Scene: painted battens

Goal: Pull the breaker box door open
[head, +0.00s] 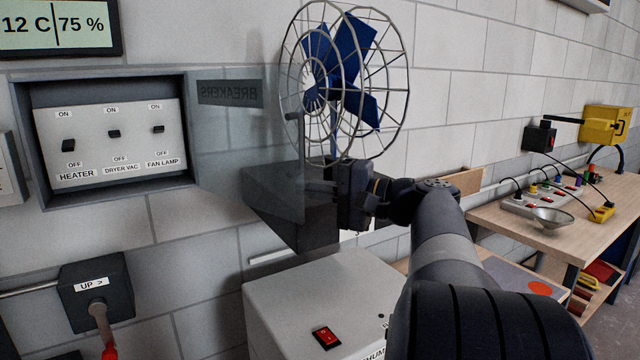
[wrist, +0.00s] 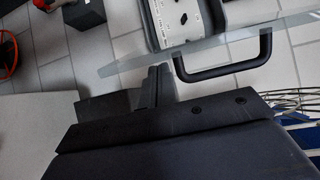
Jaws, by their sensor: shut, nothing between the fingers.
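The breaker box (head: 190,130) is set in the wall at left, with three switches on its panel (head: 112,140). Its see-through door (head: 225,150) stands swung out to the right; the BREAKERS label reads mirrored. The dark door handle (head: 301,150) is at the door's free edge; it also shows in the wrist view (wrist: 225,70). My gripper (head: 318,187) is shut and empty, on the far side of the door, right of the handle. In the wrist view its fingertips (wrist: 155,82) are beside the handle, apparently not around it. Whether they touch the door I cannot tell.
A caged blue fan (head: 345,75) is close behind my gripper. A white appliance with a red switch (head: 326,338) stands below. A lever box marked UP (head: 95,290) is at lower left. A wooden bench (head: 540,225) is at right.

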